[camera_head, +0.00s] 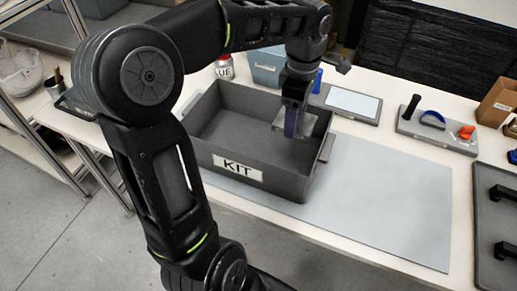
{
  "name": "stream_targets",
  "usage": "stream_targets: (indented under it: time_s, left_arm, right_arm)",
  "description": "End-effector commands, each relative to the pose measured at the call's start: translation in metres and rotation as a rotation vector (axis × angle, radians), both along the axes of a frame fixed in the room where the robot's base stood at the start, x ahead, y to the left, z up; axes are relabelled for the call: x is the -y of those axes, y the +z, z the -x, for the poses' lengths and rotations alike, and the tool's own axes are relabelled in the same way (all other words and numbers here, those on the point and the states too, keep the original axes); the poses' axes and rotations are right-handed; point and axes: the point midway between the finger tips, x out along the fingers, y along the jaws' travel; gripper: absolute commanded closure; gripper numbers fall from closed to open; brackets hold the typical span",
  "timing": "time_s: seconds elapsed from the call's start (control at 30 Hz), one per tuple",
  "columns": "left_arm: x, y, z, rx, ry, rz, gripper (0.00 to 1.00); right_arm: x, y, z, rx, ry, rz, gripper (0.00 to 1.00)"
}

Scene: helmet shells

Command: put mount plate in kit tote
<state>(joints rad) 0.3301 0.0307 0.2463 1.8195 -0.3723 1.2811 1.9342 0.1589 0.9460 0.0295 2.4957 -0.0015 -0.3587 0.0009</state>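The grey kit tote (235,187), with a white KIT label on its front wall, stands on the table in the middle of the view. My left arm arches over it from the left. My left gripper (292,128) points down inside the tote's right part. A small, flat, light grey plate (317,122), which looks like the mount plate, is at the fingertips, and the gripper appears shut on it. The fingers hide part of the plate. I cannot tell whether the plate touches the tote. My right gripper is not in view.
A blue-grey mat (390,200) lies clear right of the tote. Behind are a blue bin (266,68), a glue bottle (224,67) and a grey board with a pale panel (352,102). A tool holder (437,130), a cardboard box (497,102) and a dark tray (487,225) are at right.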

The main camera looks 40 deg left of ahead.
Motion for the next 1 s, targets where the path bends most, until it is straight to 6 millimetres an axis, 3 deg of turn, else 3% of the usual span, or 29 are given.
stream_targets:
  time_s: [0.4,0.77,1.0]
  left_arm:
    - [0.000,-0.048,0.000,0.000,0.001,0.000,1.00]
    - [0.000,-0.052,0.000,0.001,0.000,0.000,1.00]
    - [0.000,-0.084,0.000,-0.002,0.000,0.001,1.00]
  right_arm:
    - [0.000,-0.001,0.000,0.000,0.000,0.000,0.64]
    - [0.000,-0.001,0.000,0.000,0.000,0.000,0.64]
    - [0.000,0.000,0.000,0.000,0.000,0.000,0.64]
